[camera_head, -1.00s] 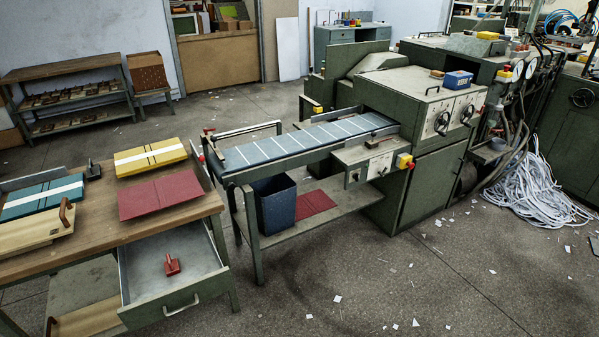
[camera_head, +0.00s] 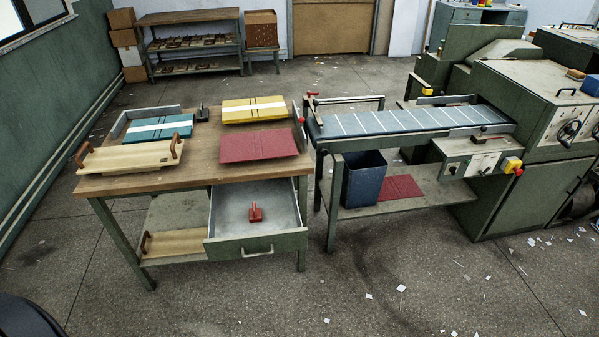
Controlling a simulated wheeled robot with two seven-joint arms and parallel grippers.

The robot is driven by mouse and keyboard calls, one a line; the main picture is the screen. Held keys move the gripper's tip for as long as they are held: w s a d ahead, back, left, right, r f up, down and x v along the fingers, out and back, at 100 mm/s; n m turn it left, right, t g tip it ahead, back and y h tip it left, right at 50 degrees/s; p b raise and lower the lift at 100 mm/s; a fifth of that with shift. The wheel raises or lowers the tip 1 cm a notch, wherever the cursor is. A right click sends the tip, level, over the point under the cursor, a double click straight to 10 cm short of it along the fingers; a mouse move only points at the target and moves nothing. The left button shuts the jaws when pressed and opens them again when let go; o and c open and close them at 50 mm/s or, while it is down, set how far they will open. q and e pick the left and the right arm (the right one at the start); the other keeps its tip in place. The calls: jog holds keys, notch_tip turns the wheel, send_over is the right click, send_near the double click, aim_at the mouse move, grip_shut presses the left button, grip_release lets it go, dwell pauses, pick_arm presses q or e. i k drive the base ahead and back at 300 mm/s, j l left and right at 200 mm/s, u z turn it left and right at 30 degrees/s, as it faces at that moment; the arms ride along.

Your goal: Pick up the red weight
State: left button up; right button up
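The red weight (camera_head: 256,212) is a small red block with an upright handle or knob on top. It sits inside the open drawer (camera_head: 228,205) of the wooden-topped table, near the middle of the drawer's grey floor. The drawer is pulled out toward me, with a metal handle on its front. Neither of my grippers shows in the head view, so nothing can be told of their opening.
The table (camera_head: 200,173) holds a red board (camera_head: 259,146), a yellow board (camera_head: 254,109), a teal board (camera_head: 159,129), a wooden tray (camera_head: 130,157) and a dark weight-like object (camera_head: 203,113). The feeder conveyor (camera_head: 400,122) stands right, a blue bin (camera_head: 365,177) below it. The front floor is mostly clear.

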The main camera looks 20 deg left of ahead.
aim_at(256, 215)
jog(key=l+u, duration=0.1)
jog(key=u, duration=0.8)
